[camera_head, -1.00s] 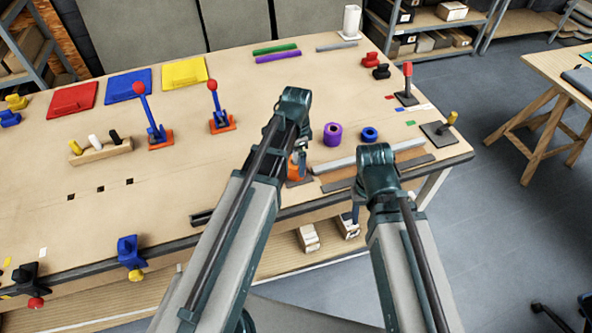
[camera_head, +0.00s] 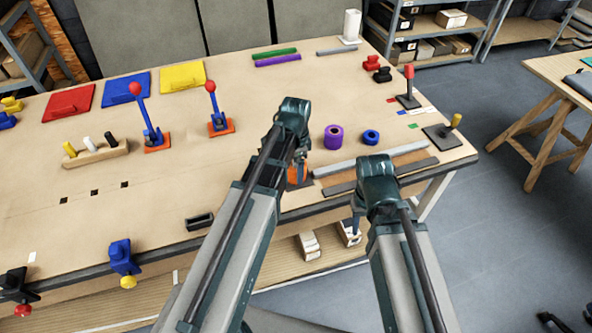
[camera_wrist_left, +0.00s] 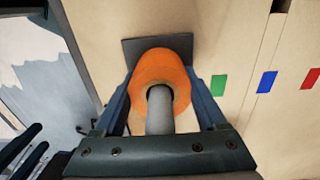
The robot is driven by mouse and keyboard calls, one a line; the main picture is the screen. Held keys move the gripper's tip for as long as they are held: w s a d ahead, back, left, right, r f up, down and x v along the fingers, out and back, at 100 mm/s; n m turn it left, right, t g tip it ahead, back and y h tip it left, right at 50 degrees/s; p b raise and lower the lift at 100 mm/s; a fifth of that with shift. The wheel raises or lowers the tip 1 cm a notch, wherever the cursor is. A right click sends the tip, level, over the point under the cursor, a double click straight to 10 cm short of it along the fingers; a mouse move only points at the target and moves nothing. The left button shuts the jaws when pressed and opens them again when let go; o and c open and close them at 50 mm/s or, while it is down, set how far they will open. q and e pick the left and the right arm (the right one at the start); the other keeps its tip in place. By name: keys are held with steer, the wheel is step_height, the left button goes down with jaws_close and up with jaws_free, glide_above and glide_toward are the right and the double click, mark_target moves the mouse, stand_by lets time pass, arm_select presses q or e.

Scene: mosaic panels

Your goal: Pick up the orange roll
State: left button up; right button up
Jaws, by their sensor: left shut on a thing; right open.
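The orange roll (camera_wrist_left: 152,66) shows in the left wrist view as an orange ring around a grey round post or core, above a dark square plate (camera_wrist_left: 184,46). My left gripper (camera_wrist_left: 160,95) has one finger on each side of the roll and is shut on it. In the head view the roll (camera_head: 297,173) is a small orange patch near the table's front edge, mostly hidden by my left gripper (camera_head: 301,158). I cannot tell whether it is clear of the plate. My right gripper (camera_head: 354,216) is open and empty at the table's front edge, partly hidden by its arm.
A purple roll (camera_head: 333,131) and a blue roll (camera_head: 371,138) stand right of the orange one. A long grey bar (camera_head: 366,160) lies in front of them. Two orange-based levers (camera_head: 152,140) (camera_head: 217,123) stand left. The middle of the table (camera_head: 240,170) is mostly clear.

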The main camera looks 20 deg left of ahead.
arm_select(q)
steer(key=shift+c, duration=0.7)
steer(key=shift+r, duration=0.1)
step_height(320, 180, up, 18)
steer(key=p, duration=1.8)
step_height(320, 180, up, 7)
steer(key=p, duration=0.7)
steer(key=shift+f, duration=0.2)
